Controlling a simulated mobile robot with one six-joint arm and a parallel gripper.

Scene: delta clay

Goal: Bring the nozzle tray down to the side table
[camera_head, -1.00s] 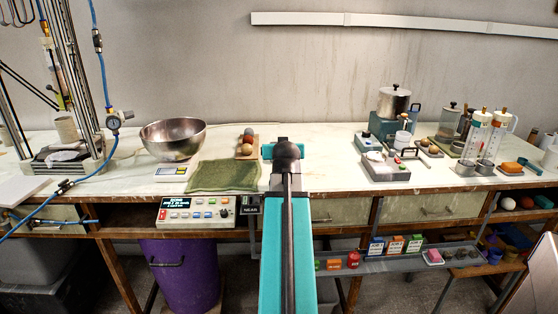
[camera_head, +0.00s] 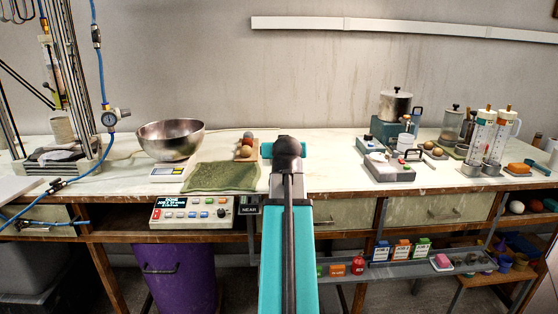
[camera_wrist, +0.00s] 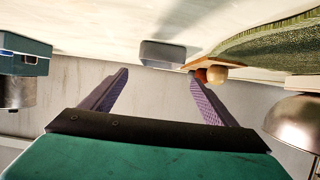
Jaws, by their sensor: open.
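Neither finger touches anything visible.
A metal bowl (camera_head: 170,139), a green cloth (camera_head: 222,177) and wooden-tray balls (camera_head: 245,148) are left of my arm. A pot (camera_head: 395,105) and clear cylinders (camera_head: 484,135) stand at the right. A shelf (camera_head: 405,267) with small boxes hangs below the bench. The bench just right of my arm is clear.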

